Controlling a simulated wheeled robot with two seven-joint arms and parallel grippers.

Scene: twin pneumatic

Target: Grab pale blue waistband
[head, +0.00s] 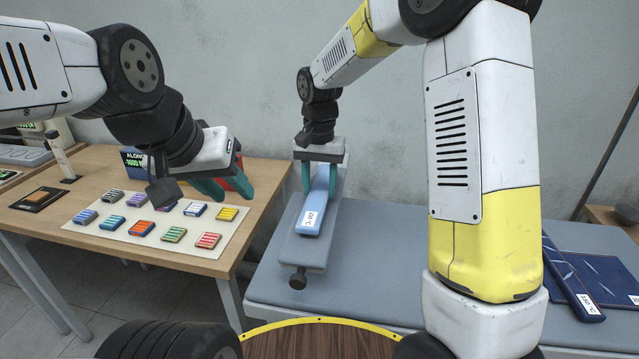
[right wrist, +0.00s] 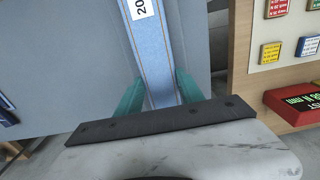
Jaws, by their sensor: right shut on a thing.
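The pale blue waistband (head: 313,208) is a long narrow strip with a white label, lying lengthwise on a narrow grey board. My right gripper (head: 320,180) reaches down over its far end and is shut on it, with one teal finger on each side. In the right wrist view the waistband (right wrist: 160,62), with orange stitching along its edges, runs up between the fingers of the gripper (right wrist: 158,92). My left gripper (head: 226,188) is over the right part of the wooden table, its teal fingers apart with nothing seen between them.
The grey board (head: 317,252) has a dark knob at its near end. The wooden table (head: 120,258) holds a white mat (head: 105,230) with several coloured blocks. Dark blue denim pieces (head: 600,268) lie at right on the grey bench (head: 375,265).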

